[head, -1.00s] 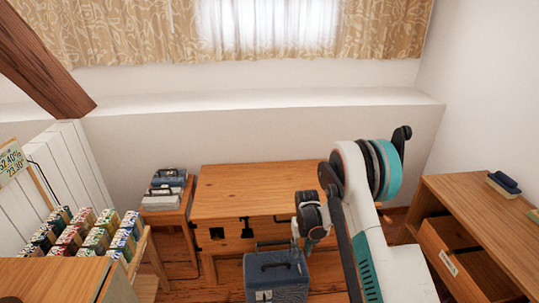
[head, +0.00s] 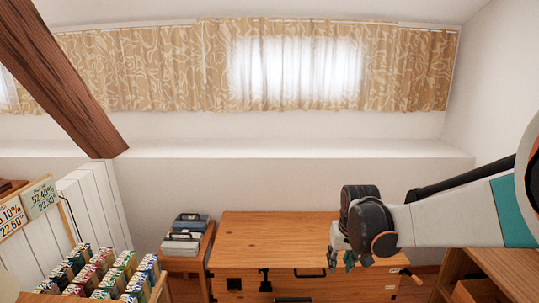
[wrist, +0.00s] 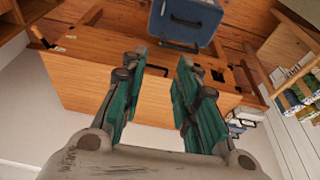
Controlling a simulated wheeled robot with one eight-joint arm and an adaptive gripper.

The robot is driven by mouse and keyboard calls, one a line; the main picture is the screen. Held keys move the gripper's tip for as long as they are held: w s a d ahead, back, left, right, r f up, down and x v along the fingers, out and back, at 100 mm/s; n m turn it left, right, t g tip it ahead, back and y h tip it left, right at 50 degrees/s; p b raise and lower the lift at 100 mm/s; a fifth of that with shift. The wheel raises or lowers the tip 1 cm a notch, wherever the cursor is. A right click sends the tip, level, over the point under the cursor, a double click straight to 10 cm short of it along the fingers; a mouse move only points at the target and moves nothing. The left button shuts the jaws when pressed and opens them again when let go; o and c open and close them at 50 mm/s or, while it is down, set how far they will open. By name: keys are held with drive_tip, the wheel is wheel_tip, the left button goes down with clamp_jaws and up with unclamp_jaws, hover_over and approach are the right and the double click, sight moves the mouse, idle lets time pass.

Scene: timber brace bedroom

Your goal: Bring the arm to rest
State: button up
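My gripper (head: 342,262) hangs at the end of my raised arm, in front of the wooden chest's right part in the head view. In the wrist view its two teal fingers (wrist: 152,85) stand apart, with nothing between them. A blue case with a dark handle (wrist: 185,22) shows past the fingertips at the top of the wrist view, apart from them. In the head view the case is mostly out of frame below.
The wooden chest (head: 260,228) stands against the low wall. A small stand with stacked cases (head: 185,240) is left of it. A rack of colourful packets (head: 105,275) is at lower left. A wooden cabinet (head: 455,270) is at right.

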drive_tip(key=s+r+t, duration=0.2)
drive_tip(key=s+r, duration=0.7)
drive_tip(key=s, duration=0.3)
drive_tip(key=s+t, duration=0.2)
drive_tip(key=s, duration=1.1)
drive_tip(key=shift+s+d, duration=0.15)
